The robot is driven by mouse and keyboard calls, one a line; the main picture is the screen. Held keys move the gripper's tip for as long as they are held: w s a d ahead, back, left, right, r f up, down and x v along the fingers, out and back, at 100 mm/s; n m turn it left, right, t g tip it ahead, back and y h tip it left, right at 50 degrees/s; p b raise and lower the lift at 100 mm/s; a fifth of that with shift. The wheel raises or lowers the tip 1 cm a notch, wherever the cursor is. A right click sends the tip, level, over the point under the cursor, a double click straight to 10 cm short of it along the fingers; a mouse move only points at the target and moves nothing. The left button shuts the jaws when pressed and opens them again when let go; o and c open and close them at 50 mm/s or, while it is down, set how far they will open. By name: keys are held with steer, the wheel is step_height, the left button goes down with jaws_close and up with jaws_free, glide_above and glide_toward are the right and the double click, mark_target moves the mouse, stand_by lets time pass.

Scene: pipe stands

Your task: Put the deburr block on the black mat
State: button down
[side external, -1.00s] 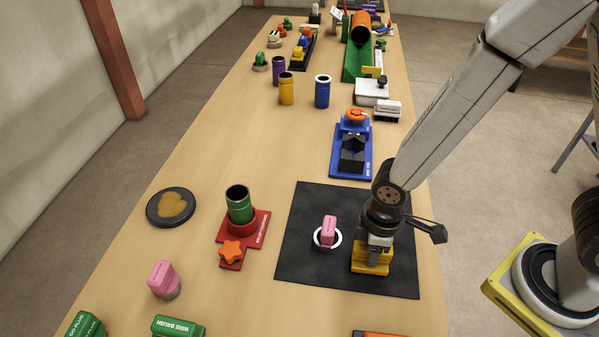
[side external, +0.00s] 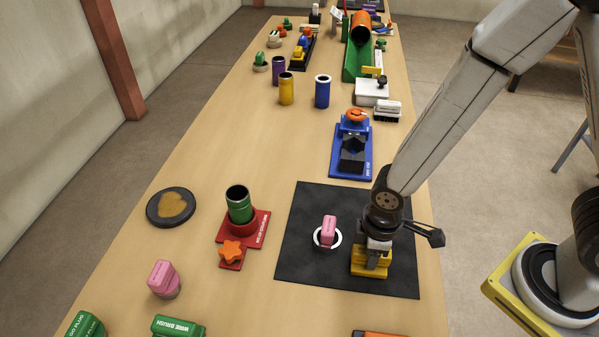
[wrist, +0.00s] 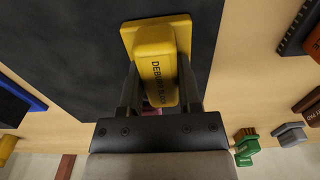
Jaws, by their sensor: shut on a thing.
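The yellow deburr block (side external: 371,268) is at the right part of the black mat (side external: 303,278) in the side view. Its lettering shows in the wrist view, where the block (wrist: 158,50) lies between the fingers. My gripper (side external: 378,256) points down and is shut on the block's upper part; in the wrist view the gripper (wrist: 160,95) has one finger on each side. The block's base looks at or very near mat level; I cannot tell whether it touches. The mat also shows in the wrist view (wrist: 60,50).
A red stand (side external: 262,228) with a green pipe is left of the mat. A blue clamp stand (side external: 338,170) is behind it. The mat's front left is clear.

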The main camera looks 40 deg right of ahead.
steer(key=shift+f, duration=0.2)
steer(key=shift+c, duration=1)
jaws_free()
steer(key=shift+r, duration=0.15)
steer(key=shift+r, duration=3.75)
